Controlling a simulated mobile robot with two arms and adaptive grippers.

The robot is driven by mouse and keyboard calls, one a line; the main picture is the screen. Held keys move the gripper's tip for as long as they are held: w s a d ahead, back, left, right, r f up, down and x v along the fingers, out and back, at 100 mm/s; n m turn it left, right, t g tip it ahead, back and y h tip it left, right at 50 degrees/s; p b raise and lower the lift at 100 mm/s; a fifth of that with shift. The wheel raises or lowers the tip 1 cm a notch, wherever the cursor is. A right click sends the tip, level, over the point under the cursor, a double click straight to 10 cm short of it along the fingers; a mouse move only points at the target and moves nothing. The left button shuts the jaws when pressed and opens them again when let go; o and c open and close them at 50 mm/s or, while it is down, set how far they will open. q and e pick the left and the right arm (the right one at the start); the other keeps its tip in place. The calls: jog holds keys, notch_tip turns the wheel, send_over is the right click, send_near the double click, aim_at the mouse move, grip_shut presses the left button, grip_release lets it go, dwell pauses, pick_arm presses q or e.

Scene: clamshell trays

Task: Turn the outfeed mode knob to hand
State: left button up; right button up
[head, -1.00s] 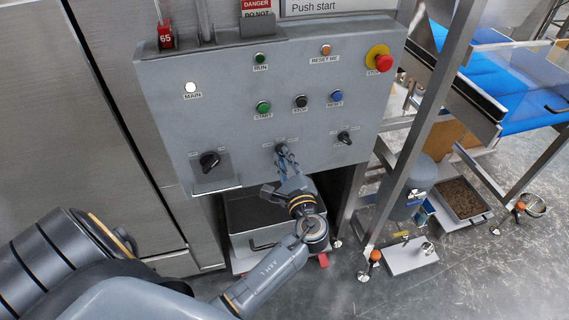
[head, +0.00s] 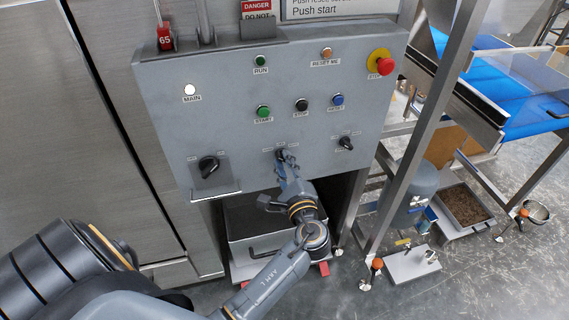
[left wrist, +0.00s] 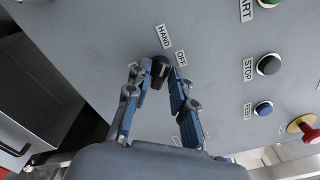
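The black outfeed mode knob (left wrist: 160,68) sits on the grey panel between my left fingers in the left wrist view. HAND and OFF labels show beside it; a third label cannot be made out there. Its exact pointing direction is hard to read. My left gripper (left wrist: 160,80) has its blue-padded fingers parted, one on each side of the knob, with a small gap seeming to show on the right. In the head view the left gripper (head: 284,158) reaches up to the panel's lower middle and largely hides the knob. My right gripper is not in view.
Another black knob (head: 208,166) is at the panel's lower left and one (head: 345,143) at right. Push buttons and a red emergency stop (head: 382,62) sit above. A metal post (head: 425,130) stands to the right, and a tray (head: 255,225) sits below the panel.

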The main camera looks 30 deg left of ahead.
pick_arm(q)
jog(key=shift+o, duration=0.3)
jog(key=v, duration=1.2)
